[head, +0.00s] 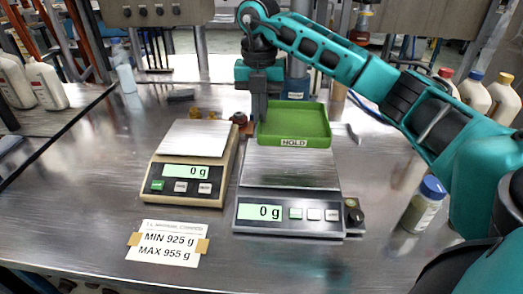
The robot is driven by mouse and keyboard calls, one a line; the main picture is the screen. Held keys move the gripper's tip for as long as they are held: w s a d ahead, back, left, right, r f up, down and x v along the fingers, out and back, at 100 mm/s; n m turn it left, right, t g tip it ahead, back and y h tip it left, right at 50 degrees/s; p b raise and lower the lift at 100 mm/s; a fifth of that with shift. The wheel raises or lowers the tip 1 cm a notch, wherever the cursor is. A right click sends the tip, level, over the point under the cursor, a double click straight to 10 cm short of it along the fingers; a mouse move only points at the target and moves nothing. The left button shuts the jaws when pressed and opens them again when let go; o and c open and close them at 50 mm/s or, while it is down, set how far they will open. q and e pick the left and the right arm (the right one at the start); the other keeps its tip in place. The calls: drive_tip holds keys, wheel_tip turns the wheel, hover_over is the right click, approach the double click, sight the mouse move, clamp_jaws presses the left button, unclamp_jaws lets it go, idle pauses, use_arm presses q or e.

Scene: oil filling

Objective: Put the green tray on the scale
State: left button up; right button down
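The green tray (296,124) is a shallow square tray with a HOLD label on its front side. It appears above or just behind the rear part of the right scale (290,168), which reads 0 g. My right gripper (260,112) points down at the tray's left rim. Its fingers look closed on that rim, though the tips are partly hidden. A second, beige scale (197,140) stands to the left, with an empty plate and a 0 g reading. My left gripper is not in view.
A paper label (168,243) reading MIN 925 g, MAX 955 g lies at the front left. A jar with a blue lid (424,204) stands at right. White bottles (503,98) stand at the back right and back left. The metal table's front is mostly clear.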

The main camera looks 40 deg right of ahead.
wheel_tip(320, 180, down, 5)
drive_tip(key=shift+f, duration=0.15)
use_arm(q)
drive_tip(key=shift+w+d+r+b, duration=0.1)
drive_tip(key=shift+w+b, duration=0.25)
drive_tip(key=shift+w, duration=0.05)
use_arm(e)
drive_tip(key=shift+f, duration=2.1)
drive_tip(key=shift+f, duration=0.1)
drive_tip(key=c, duration=1.8)
unclamp_jaws()
drive_tip(key=shift+f, duration=0.1)
drive_tip(key=o, duration=0.5)
drive_tip(key=shift+c, duration=0.2)
